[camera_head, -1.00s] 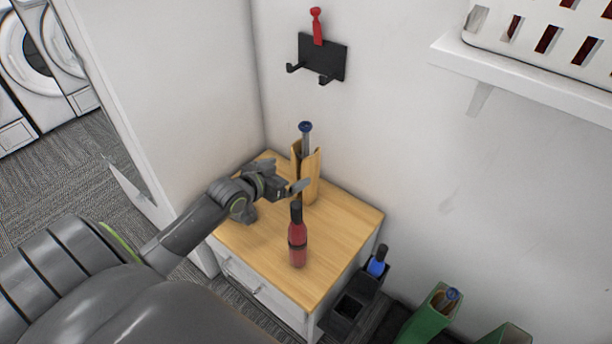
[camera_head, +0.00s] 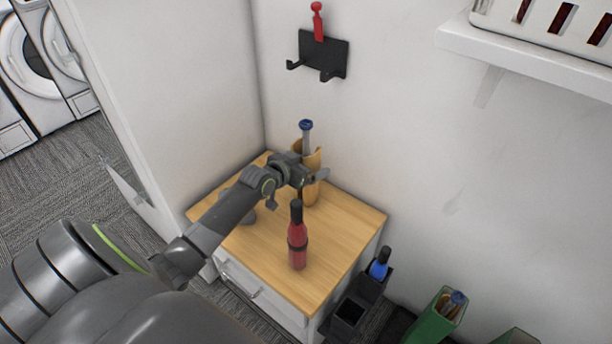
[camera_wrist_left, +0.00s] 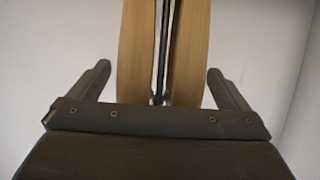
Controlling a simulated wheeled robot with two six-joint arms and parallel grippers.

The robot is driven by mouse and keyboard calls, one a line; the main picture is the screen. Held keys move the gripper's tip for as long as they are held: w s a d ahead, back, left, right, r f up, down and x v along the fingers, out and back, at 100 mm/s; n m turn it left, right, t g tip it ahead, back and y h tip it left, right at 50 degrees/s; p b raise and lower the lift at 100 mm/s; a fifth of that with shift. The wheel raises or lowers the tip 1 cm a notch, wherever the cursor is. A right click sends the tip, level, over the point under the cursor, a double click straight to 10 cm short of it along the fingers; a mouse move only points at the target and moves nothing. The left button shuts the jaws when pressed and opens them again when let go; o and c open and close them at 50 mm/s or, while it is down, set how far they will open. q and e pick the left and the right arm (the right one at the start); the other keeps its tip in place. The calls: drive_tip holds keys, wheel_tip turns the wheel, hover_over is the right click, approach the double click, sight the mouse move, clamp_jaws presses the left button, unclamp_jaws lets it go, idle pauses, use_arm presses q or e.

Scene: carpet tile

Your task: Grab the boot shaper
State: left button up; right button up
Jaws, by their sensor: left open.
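The boot shaper (camera_head: 314,160) stands upright on the wooden top of a small cabinet, near the wall. It has two light wooden halves, a grey rod between them and a blue knob on top. My left gripper (camera_head: 318,178) is open in front of its wooden part and hides some of it. In the left wrist view the wooden halves (camera_wrist_left: 190,50) and the dark rod lie between the two spread fingers of my left gripper (camera_wrist_left: 156,75). I see a gap at each side; the fingers do not appear to touch the wood. My right gripper is not in view.
A red bottle (camera_head: 297,245) with a dark cap stands on the cabinet top (camera_head: 340,235), close to my left arm. A black hook rack (camera_head: 322,55) hangs on the wall above. A black caddy (camera_head: 349,312) with a blue bottle and a green bin (camera_head: 432,325) are at lower right.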

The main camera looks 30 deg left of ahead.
use_arm(q)
drive_tip(key=shift+w, duration=0.15)
drive_tip(key=c, duration=1.1)
drive_tip(key=shift+c, duration=0.9)
drive_tip(key=shift+r, duration=0.1)
